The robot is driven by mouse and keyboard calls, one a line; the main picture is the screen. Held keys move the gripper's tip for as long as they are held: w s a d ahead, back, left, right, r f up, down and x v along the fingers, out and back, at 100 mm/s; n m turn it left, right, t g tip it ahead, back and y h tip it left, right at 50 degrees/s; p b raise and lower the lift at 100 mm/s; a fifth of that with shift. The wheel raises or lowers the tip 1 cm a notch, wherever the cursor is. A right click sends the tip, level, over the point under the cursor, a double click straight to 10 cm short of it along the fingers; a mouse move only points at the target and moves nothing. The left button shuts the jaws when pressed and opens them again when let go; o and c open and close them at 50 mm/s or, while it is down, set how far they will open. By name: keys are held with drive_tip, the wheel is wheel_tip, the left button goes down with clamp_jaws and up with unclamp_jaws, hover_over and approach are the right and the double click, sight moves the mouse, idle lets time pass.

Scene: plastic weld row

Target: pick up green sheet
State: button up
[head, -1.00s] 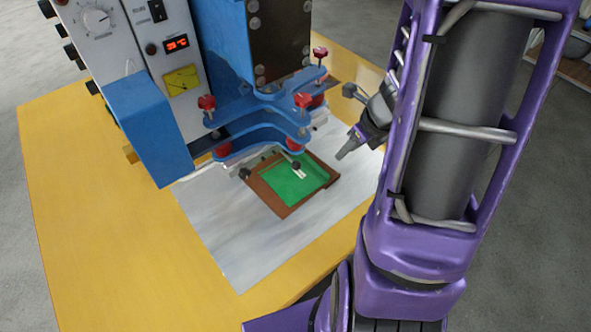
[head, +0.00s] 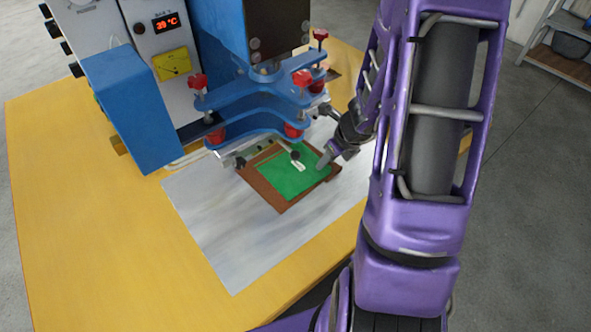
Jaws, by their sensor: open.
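The green sheet (head: 284,178) lies flat on a brown base plate (head: 282,207) under the front of the blue welding machine. A small clamp tip with a pale tag (head: 298,164) sits over the sheet's upper right part. My gripper (head: 322,163) is open and empty, at the right edge of the sheet. Its fingers overlap the sheet's right corner in the picture. I cannot tell whether they touch it.
The blue machine (head: 145,120) with red knobs (head: 302,78) stands close behind the sheet. A grey metal plate (head: 215,225) covers part of the yellow table (head: 75,230). The table's left side is clear. A shelf (head: 560,62) stands far at the upper right.

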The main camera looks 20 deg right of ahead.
drive_tip(key=shift+w+f, duration=0.2)
drive_tip(key=shift+f, duration=0.3)
drive_tip(key=shift+r, duration=0.1)
clamp_jaws()
drive_tip(key=shift+r, duration=0.1)
